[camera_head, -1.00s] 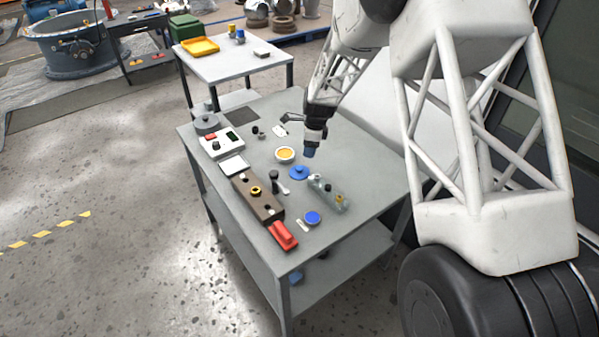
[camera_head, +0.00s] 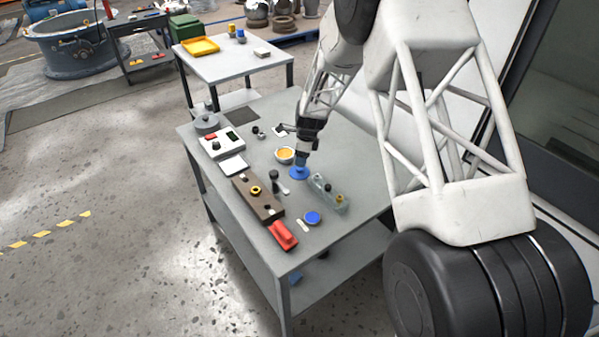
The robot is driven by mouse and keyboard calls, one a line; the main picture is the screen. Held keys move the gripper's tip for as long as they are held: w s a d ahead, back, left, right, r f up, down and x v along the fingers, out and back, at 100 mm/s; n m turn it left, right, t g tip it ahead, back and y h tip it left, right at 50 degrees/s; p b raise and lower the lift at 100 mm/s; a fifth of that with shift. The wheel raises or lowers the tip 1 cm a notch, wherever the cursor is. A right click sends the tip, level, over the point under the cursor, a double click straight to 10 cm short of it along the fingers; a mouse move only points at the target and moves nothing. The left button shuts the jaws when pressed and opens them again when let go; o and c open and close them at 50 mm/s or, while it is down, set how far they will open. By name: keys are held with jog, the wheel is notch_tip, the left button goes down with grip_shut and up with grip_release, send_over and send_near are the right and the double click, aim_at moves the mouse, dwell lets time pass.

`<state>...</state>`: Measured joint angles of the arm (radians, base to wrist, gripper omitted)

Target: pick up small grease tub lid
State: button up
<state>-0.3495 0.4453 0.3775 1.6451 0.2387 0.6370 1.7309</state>
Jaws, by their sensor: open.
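A blue round lid (camera_head: 299,175) lies on the grey table, just right of and in front of a small white tub of yellow-orange grease (camera_head: 285,155). A second flat blue disc (camera_head: 313,218) lies nearer the front edge; I cannot tell from here which is the lid named in the task. The tips overlap the lid's back part, so contact cannot be told.
A clear tray with small fittings (camera_head: 329,196) stands close to the right of the lid. A dark upright tool (camera_head: 273,182), a brown block (camera_head: 257,197) and a red object (camera_head: 283,235) lie to the left and front. Bare table lies behind on the right.

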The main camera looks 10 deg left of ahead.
jog(key=shift+f, duration=0.3)
jog(key=shift+f, duration=0.1)
jog(key=shift+w+a+f, duration=0.1)
jog(key=shift+a+f, duration=0.15)
jog(key=shift+f, duration=1)
jog(key=shift+a+f, duration=0.2)
jog(key=shift+f, duration=1)
jog(key=c, duration=1)
jog(key=shift+r, duration=0.1)
jog(key=shift+r, duration=4.9)
jog(key=w+a, duration=0.2)
jog(key=w+a+f, duration=0.1)
jog(key=w+a, duration=0.1)
jog(key=w+a+f, duration=0.1)
jog(key=w+a, duration=0.2)
